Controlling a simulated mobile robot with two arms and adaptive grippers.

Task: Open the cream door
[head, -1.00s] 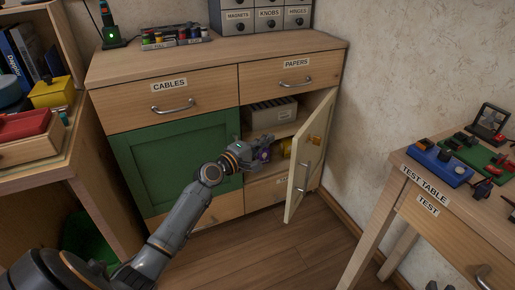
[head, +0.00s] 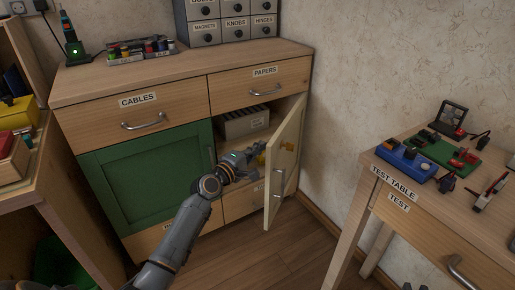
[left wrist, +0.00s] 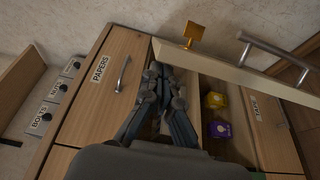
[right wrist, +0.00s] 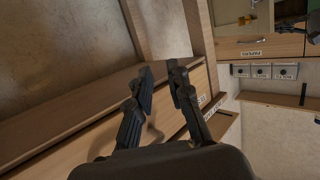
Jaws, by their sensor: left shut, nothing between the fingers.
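The cream door (head: 283,168) stands partly open, swung out from the right side of the cabinet, with a metal handle (head: 280,184) near its free edge. My left gripper (head: 250,158) is at the opening, left of the door and close to its free edge. In the left wrist view, the left fingers (left wrist: 158,75) are together and empty, below the door's pale edge (left wrist: 230,70). Whether they touch the door cannot be told. My right gripper (right wrist: 160,70) is open and empty in its wrist view, away from the door; it does not show in the head view.
Inside the cabinet are a grey bin (head: 243,122), a yellow item (left wrist: 215,101) and a purple box (left wrist: 220,130). A green door (head: 150,175) is at the left. The test table (head: 440,225) stands at the right, with clear floor (head: 290,250) between.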

